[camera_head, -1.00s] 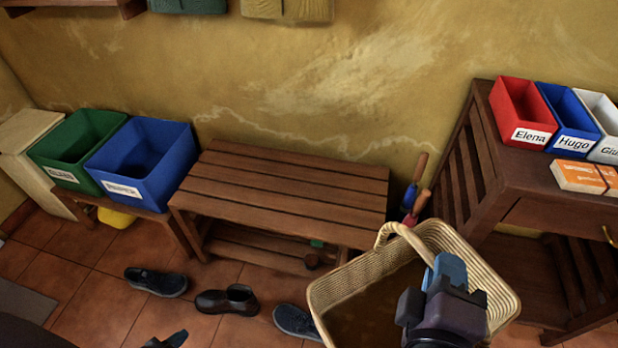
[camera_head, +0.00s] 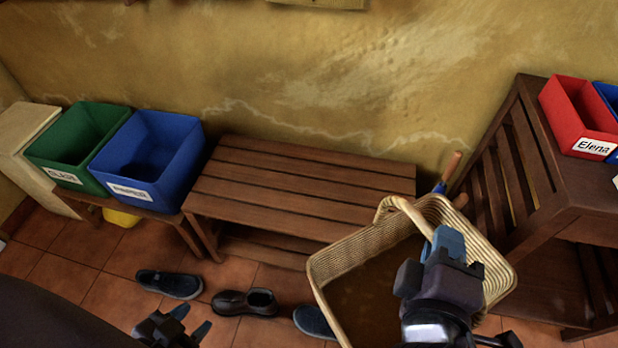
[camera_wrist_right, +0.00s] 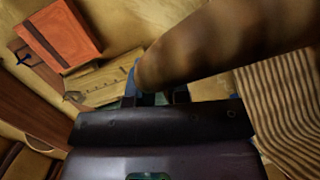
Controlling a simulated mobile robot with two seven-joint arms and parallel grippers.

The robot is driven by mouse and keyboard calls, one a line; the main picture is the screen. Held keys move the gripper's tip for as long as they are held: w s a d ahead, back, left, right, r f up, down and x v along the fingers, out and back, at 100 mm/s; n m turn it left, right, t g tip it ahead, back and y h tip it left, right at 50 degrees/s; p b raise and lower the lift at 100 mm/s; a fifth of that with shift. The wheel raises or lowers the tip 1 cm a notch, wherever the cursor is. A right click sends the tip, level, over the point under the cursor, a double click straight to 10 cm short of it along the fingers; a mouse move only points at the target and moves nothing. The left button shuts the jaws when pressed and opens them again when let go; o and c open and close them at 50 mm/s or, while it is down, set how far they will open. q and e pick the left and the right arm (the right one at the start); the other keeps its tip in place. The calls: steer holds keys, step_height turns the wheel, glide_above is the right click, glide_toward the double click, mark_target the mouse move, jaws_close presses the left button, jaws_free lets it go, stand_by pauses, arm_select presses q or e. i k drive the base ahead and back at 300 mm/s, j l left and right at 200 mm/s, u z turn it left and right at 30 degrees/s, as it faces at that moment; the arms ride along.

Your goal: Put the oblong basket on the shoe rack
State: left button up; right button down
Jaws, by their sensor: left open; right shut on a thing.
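The oblong basket (camera_head: 325,265) is pale woven wicker with an arched handle, in the lower right of the head view. In the right wrist view, a blurred brown bar (camera_wrist_right: 225,50), probably the handle, crosses the jaws; woven wall (camera_wrist_right: 285,105) shows at right. The shoe rack (camera_head: 300,190) is a low slatted brown wooden bench against the wall. The basket is in front of its right end and hides that corner. My left gripper (camera_head: 191,322) is open and empty at the bottom left, above the floor.
Dark shoes (camera_head: 245,302) lie on the tiles before the rack. A green bin (camera_head: 75,145) and a blue bin (camera_head: 150,160) stand left of it. A wooden table (camera_head: 575,205) with a red box (camera_head: 580,115) is at right. The rack's visible top is clear.

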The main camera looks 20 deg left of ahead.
mark_target(353, 199)
steer(key=i+j, duration=0.1)
steer(key=j, duration=0.2)
steer(key=i+j, duration=0.1)
steer(key=j, duration=0.25)
steer(key=i+j, duration=0.1)
steer(key=j, duration=0.2)
steer(key=i+j, duration=0.1)
steer(key=j, duration=0.25)
steer(key=z, duration=0.05)
